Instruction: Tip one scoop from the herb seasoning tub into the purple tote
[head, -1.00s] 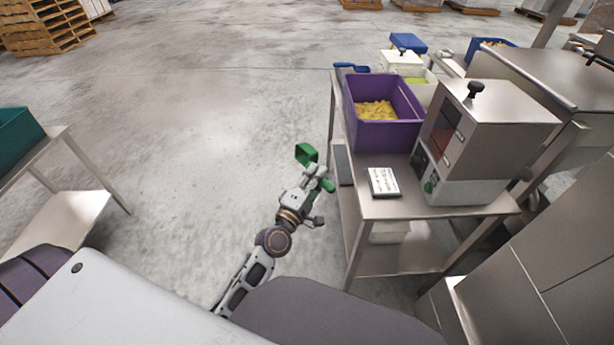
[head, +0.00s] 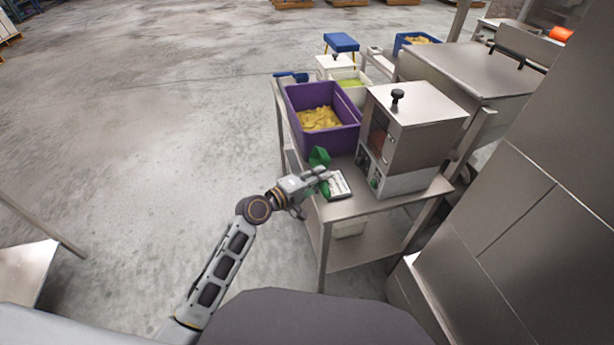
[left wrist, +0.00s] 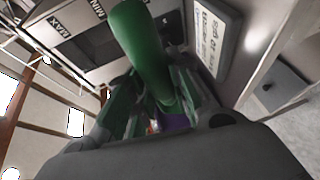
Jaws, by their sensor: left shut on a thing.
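The purple tote (head: 333,141) stands on the steel table with yellow pieces (head: 320,118) inside. My left gripper (head: 322,177) is shut on the handle of a green scoop (head: 319,156), near the table's left edge, just in front of the tote. The scoop's head is by the tote's near side; its load cannot be made out. In the left wrist view the green handle (left wrist: 143,48) runs between the fingers, with a bit of purple (left wrist: 174,122) beyond. No tub can be surely read as herb seasoning. My right gripper is out of view.
A steel machine with a black knob (head: 415,110) stands right of the tote. A white card or display (head: 338,186) lies close by my gripper. White tubs (head: 352,93), one with green contents, stand behind the tote. Open floor lies left.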

